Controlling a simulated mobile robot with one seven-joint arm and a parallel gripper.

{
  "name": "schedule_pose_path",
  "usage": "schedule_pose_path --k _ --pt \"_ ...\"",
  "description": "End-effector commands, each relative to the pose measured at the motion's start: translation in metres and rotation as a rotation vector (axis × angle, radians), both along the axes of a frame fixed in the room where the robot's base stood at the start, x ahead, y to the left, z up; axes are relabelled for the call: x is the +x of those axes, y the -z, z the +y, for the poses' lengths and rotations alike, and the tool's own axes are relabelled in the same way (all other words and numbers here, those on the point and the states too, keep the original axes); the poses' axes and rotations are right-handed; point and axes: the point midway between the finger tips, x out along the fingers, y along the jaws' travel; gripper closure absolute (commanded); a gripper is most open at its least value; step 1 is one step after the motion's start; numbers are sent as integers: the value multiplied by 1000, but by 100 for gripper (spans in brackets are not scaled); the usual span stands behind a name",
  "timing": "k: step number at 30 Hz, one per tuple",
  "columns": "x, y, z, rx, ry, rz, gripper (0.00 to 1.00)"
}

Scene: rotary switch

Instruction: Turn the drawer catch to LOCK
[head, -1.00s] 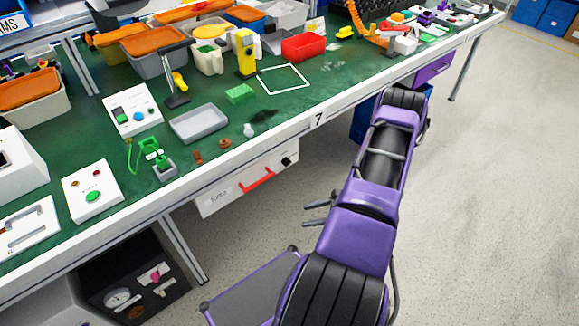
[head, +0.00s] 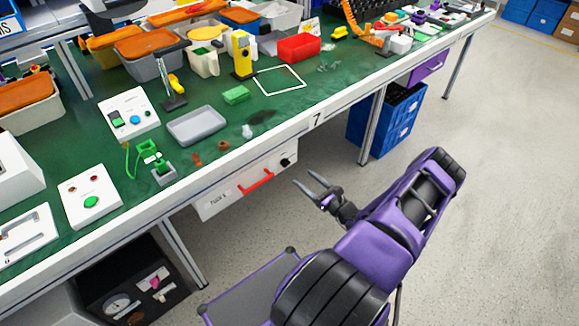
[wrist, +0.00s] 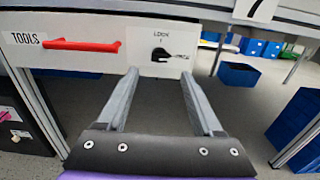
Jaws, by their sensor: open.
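The drawer catch (head: 285,161) is a small black knob at the right end of the white drawer front (head: 228,190), under the green-topped bench. In the wrist view the catch (wrist: 176,57) sits below the word LOCK and a short mark; its handle points right, toward small lettering I cannot read. My gripper (head: 304,178) is open and empty, in front of the drawer's right end and apart from the catch. In the wrist view the gripper's fingertips (wrist: 159,72) lie below the catch, pointing at the drawer front.
A red drawer handle (head: 257,182) juts out left of the catch, near a TOOLS label (wrist: 25,38). The bench edge (head: 335,117) overhangs the drawer. A blue crate (head: 395,125) stands under the bench at right, by a metal leg (head: 372,125). The floor before the drawer is clear.

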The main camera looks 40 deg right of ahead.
Motion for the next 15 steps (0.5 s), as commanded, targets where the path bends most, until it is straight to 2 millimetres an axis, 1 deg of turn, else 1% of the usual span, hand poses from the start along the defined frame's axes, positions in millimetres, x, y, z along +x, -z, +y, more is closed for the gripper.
schedule_pose_path --k 1,3,7,12,15 --pt "12 1 2 0 -3 0 32" --pt "28 1 3 0 -3 -1 32" --pt "54 1 6 0 -4 0 32" --pt "78 1 7 0 -2 1 32" --pt "86 1 7 0 -2 1 32"
